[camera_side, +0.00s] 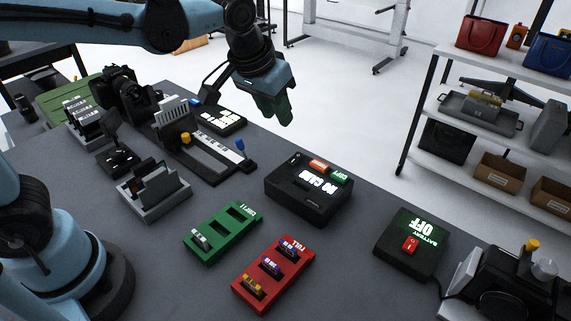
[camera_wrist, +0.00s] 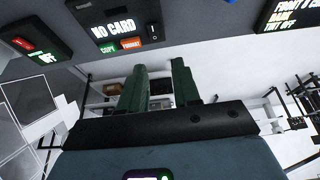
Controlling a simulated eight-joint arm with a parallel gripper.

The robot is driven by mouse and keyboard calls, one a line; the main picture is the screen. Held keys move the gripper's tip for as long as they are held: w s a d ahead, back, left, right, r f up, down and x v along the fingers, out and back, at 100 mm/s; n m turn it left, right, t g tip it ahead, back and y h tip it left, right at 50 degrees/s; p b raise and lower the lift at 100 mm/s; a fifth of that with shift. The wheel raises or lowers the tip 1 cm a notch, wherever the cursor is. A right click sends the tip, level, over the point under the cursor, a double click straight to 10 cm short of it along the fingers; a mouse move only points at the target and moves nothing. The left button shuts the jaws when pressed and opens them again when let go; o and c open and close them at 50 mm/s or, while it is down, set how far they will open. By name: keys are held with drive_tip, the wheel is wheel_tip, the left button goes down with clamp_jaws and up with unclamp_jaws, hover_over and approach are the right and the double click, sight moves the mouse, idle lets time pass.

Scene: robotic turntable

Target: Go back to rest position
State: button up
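My gripper (camera_side: 275,108) hangs in the air near the table's far edge, above and behind the card reader box. Its two green fingers point down in the side view. In the wrist view my gripper (camera_wrist: 160,76) shows its fingers apart with nothing held between them. The black card reader box (camera_side: 309,189) reads "NO CARD" and has orange and green buttons. It also shows at the top of the wrist view (camera_wrist: 112,22), upside of the fingers and apart from them.
A green card tray (camera_side: 222,233) holds one card, and a red tray (camera_side: 272,273) holds several. A battery box (camera_side: 411,243) reads "OFF". A slider device (camera_side: 205,150), a camera (camera_side: 120,90) and a card holder (camera_side: 153,192) stand left. Shelves (camera_side: 490,130) stand beyond the table.

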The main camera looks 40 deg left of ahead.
drive_tip(key=s+a+f+t, duration=0.2)
drive_tip(key=s+a+f, duration=0.1)
drive_tip(key=s+a, duration=0.5)
drive_tip(key=s, duration=0.3)
drive_tip(key=shift+t, duration=0.4)
